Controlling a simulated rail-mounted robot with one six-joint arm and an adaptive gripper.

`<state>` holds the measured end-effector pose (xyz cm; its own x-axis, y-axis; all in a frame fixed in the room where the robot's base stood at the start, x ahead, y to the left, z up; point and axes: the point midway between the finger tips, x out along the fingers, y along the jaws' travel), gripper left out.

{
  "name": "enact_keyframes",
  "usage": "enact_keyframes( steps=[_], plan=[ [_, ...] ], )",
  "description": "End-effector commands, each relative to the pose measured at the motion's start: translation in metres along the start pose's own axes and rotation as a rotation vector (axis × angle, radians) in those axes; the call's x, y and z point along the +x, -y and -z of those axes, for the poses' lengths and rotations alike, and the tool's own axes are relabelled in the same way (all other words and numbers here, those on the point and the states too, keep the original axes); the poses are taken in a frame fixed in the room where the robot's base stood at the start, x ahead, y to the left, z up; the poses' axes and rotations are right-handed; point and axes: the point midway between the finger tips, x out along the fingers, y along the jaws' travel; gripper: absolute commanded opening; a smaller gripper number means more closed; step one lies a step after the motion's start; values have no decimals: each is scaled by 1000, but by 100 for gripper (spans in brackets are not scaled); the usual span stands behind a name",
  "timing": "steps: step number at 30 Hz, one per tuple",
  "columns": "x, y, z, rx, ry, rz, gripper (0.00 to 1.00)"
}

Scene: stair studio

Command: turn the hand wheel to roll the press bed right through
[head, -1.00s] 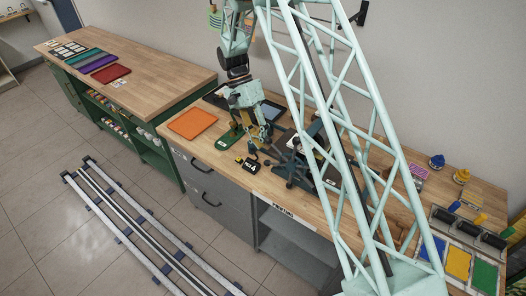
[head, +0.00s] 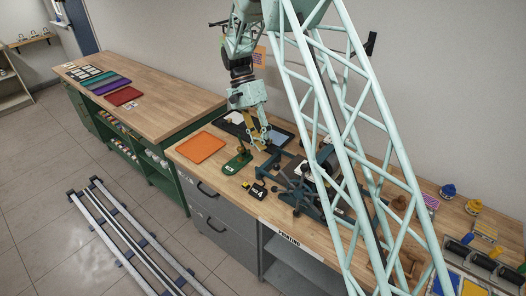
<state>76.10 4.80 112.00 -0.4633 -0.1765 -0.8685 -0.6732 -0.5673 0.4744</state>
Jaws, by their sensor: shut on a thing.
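The press (head: 325,180) stands on the printing bench, partly hidden behind my pale green lattice arm. Its dark blue hand wheel (head: 297,192), with spokes ending in knobs, is on the near left side. My gripper (head: 262,143) points down at the upper left of the wheel.
An orange sheet (head: 201,147) lies further left. Dark trays (head: 238,124) lie behind the gripper. Ink trays are at lower right.

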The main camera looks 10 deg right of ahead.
Motion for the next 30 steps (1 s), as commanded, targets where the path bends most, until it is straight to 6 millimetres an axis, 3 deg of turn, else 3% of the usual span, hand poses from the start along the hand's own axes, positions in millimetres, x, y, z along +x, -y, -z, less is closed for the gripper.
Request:
enact_keyframes(
  steps=[20,30],
  plan=[
    [-3,-2,-1,-4,-2,5,0],
    [-25,-29,-10,-52,-16,49,0]
  ],
)
